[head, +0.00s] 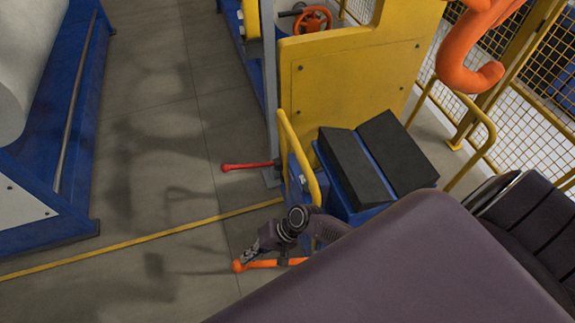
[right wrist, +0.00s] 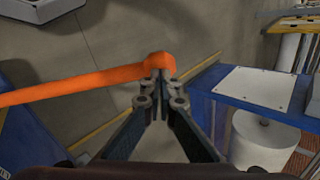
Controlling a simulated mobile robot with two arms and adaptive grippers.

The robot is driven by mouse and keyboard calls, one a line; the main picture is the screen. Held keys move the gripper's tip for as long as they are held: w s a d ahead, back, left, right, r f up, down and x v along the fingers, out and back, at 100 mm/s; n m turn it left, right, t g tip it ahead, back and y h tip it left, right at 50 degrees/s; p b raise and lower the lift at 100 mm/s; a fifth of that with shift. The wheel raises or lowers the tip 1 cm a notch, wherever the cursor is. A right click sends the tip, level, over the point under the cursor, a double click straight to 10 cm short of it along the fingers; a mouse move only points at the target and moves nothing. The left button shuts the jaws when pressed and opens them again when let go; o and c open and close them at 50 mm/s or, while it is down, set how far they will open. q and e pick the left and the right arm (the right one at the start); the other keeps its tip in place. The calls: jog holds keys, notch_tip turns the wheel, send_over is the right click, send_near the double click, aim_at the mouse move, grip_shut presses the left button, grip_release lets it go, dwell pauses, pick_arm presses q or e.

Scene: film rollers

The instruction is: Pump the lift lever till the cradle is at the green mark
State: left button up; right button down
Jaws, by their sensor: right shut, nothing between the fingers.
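An orange lever (head: 274,263) with a round knob at its end sticks out to the left from low on the blue lift. A red lever (head: 247,165) sticks out higher up, farther away. The cradle (head: 360,155) has two black pads forming a shallow V on a blue frame. My right gripper (head: 242,255) is shut and empty, its tips right at the orange lever's knob. In the right wrist view the knob (right wrist: 158,63) is just beyond the closed fingertips (right wrist: 161,88); whether they touch I cannot tell. I see no green mark. My left gripper is not in view.
A yellow panel (head: 345,80) stands behind the cradle, and a yellow handrail (head: 298,160) rises beside it. A large orange hook (head: 462,60) hangs at upper right. A blue stand with a white roll (head: 35,60) is at left. The grey floor between is clear.

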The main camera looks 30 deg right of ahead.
jog(key=b+x, duration=0.1)
jog(key=x, duration=0.1)
jog(key=b+x, duration=0.3)
jog(key=x, duration=0.1)
jog(key=shift+s+d+f, duration=0.2)
jog(key=shift+d+f, duration=0.1)
jog(key=shift+d, duration=0.05)
jog(key=shift+w+a+f+b, duration=0.1)
jog(key=shift+a+f+b, duration=0.15)
jog(key=shift+b, duration=0.1)
jog(key=shift+w+r, duration=0.1)
